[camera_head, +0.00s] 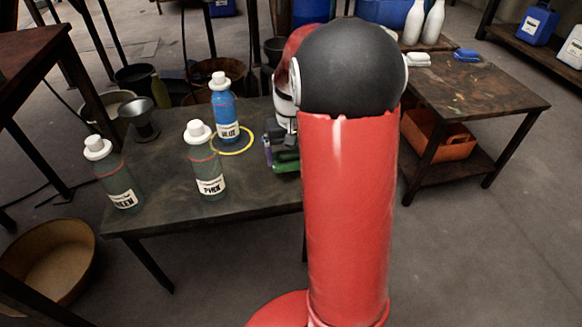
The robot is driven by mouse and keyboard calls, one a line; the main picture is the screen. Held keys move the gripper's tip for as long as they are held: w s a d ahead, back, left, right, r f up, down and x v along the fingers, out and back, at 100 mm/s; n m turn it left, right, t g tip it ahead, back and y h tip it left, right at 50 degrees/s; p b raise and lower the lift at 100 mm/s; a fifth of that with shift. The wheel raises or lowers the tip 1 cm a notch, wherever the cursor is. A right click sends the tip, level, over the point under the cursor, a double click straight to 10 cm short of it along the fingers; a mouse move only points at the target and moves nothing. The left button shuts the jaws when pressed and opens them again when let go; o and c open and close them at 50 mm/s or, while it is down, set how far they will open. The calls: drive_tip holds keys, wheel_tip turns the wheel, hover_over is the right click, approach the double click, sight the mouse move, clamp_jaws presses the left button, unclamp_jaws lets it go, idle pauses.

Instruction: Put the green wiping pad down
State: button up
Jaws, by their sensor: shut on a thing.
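The green wiping pad (285,161) shows just left of my red arm, low over the right part of the dark table (165,226). My gripper (284,148) is shut on it, pointing down. My arm hides the pad's right side and much of the gripper. I cannot tell whether the pad touches the tabletop. A small purple and green piece (267,150) shows at the left of the gripper; whether it is part of the gripper is unclear.
A blue bottle (225,112) stands within a yellow ring (236,152) left of my gripper. Two grey-green bottles (206,165) (116,178) and a funnel (140,120) stand further left. The table's front middle is bare. A right-hand table (480,90) holds white pads (417,59) and a blue pad (466,55).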

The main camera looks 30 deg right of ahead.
sight(291, 167)
drive_tip(key=shift+f, duration=2.25)
drive_tip(key=shift+b, duration=0.3)
drive_tip(key=shift+f, duration=0.2)
drive_tip(key=o, duration=0.6)
drive_tip(key=shift+r, duration=0.1)
